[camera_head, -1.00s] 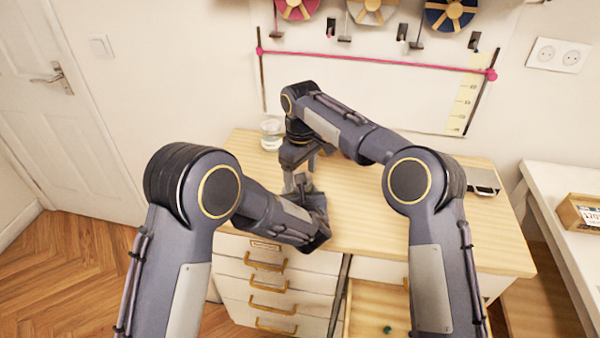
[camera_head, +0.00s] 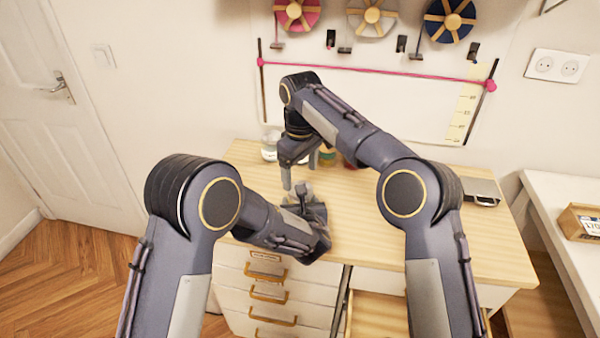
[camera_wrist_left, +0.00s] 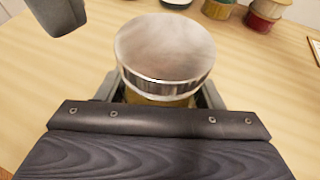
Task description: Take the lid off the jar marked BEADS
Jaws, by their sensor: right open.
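A jar with a round silver metal lid (camera_wrist_left: 165,50) stands upright in the left wrist view, the lid on top of it. A strip of its yellowish body (camera_wrist_left: 158,100) shows below the lid; no label is readable. My left gripper (camera_wrist_left: 160,98) has one finger on each side of the body, below the lid, and looks shut on it. In the head view the jar is largely hidden by my grippers. My right gripper (camera_head: 300,172) is open and empty, pointing down near the jar. One of its fingers shows at the top left of the left wrist view, apart from the lid.
A clear glass jar (camera_head: 269,150) stands at the back left of the wooden desktop (camera_head: 410,220). A yellow-green container (camera_wrist_left: 217,9) and a red one (camera_wrist_left: 266,14) stand behind the held jar. A flat scale (camera_head: 474,191) lies at right. A drawer (camera_head: 375,312) is open below.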

